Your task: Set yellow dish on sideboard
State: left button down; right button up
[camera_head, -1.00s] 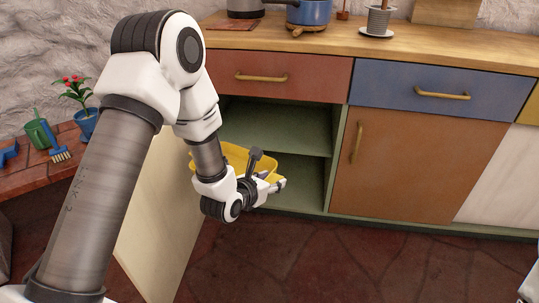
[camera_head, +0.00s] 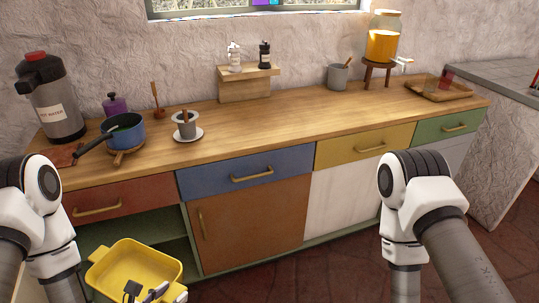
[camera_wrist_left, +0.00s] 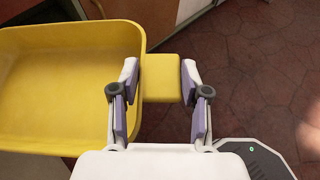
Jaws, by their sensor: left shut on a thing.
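The yellow dish (camera_head: 130,262) is a rectangular dish with handles, low at the left in the head view, in front of the open shelf of the sideboard. My left gripper (camera_head: 152,293) is shut on its near handle. In the left wrist view the gripper (camera_wrist_left: 157,88) has its two fingers on either side of the yellow handle, and the dish (camera_wrist_left: 62,75) is empty. The sideboard (camera_head: 290,122) has a wooden top above the dish. My right arm shows at the right, but its gripper is out of view.
On the sideboard stand a dark red-topped flask (camera_head: 50,100), a blue pan (camera_head: 122,130), a cup on a saucer (camera_head: 186,127), a small wooden shelf (camera_head: 246,85), a grey mug (camera_head: 339,77), a juice dispenser (camera_head: 383,45) and a wooden tray (camera_head: 440,88). The wooden top's front middle is clear.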

aim_at(339, 116)
jog(key=i+l+u, duration=0.1)
jog(key=l, duration=0.55)
jog(key=i+l, duration=0.25)
jog(key=l, duration=0.4)
jog(key=i+l+u, duration=0.15)
jog(key=l, duration=0.5)
jog(key=i+l+u, duration=0.1)
jog(key=l, duration=0.55)
jog(key=i+l, duration=0.1)
jog(key=l, duration=0.55)
jog(key=i+l+u, duration=0.15)
jog(key=l, duration=0.55)
